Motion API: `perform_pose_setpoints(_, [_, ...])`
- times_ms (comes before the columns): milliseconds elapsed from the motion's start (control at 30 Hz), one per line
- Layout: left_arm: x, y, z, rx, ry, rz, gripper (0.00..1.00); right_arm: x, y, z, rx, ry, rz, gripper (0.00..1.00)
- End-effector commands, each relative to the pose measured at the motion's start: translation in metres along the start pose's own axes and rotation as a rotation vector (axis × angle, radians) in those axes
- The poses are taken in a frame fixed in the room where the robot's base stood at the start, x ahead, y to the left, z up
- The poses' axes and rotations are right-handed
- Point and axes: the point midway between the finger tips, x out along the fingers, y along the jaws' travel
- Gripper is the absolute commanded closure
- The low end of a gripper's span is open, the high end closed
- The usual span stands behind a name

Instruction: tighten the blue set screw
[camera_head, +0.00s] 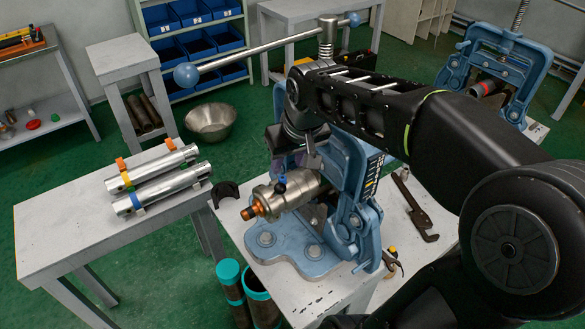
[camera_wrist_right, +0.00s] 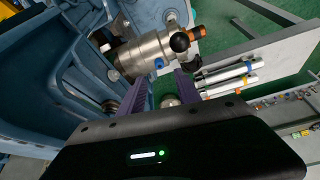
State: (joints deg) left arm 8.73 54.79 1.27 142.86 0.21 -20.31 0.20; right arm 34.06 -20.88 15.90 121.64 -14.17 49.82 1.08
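The blue set screw (camera_head: 281,181) is a small blue piece on top of the silver cylindrical fitting (camera_head: 297,189), which has a copper-coloured end (camera_head: 252,211). The fitting lies in the blue pipe vise (camera_head: 310,257). In the right wrist view the fitting (camera_wrist_right: 143,58) is beyond the fingers, with small blue parts and a black round knob (camera_wrist_right: 180,41) on it; I cannot tell which blue part is the screw. My right gripper (camera_head: 300,163) is just above the fitting, partly hidden. Its purple fingers (camera_wrist_right: 161,90) are apart with nothing between them. My left gripper is out of view.
The vise's long handle (camera_head: 262,46) with blue ball ends rises behind my right arm. A wrench (camera_head: 415,208) and pliers (camera_head: 391,261) lie on the vise table (camera_head: 345,290). A side table (camera_head: 55,232) holds two silver pipes (camera_head: 160,181). A second vise (camera_head: 497,75) stands at right.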

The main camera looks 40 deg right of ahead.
Motion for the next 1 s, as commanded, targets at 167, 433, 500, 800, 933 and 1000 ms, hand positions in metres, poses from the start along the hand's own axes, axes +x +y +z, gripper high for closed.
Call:
perform_pose_setpoints(167, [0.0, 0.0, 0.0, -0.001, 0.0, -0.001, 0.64, -0.003, 0.002, 0.001, 0.002, -0.001, 0.007, 0.6])
perform_pose_setpoints(433, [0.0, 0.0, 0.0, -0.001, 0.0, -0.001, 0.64, 0.0, 0.002, 0.001, 0.003, -0.002, 0.006, 0.6])
perform_pose_setpoints(500, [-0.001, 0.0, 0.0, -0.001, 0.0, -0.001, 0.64, 0.005, 0.002, 0.001, 0.003, -0.004, 0.006, 0.6])
perform_pose_setpoints(800, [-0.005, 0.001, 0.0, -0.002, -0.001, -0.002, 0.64, 0.047, 0.002, 0.002, 0.003, -0.006, 0.004, 0.6])
perform_pose_setpoints(933, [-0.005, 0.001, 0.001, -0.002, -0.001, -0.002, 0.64, 0.065, 0.002, 0.001, 0.003, -0.005, 0.005, 0.6])
perform_pose_setpoints(1000, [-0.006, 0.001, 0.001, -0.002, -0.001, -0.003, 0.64, 0.071, 0.002, 0.001, 0.002, -0.002, 0.005, 0.6])
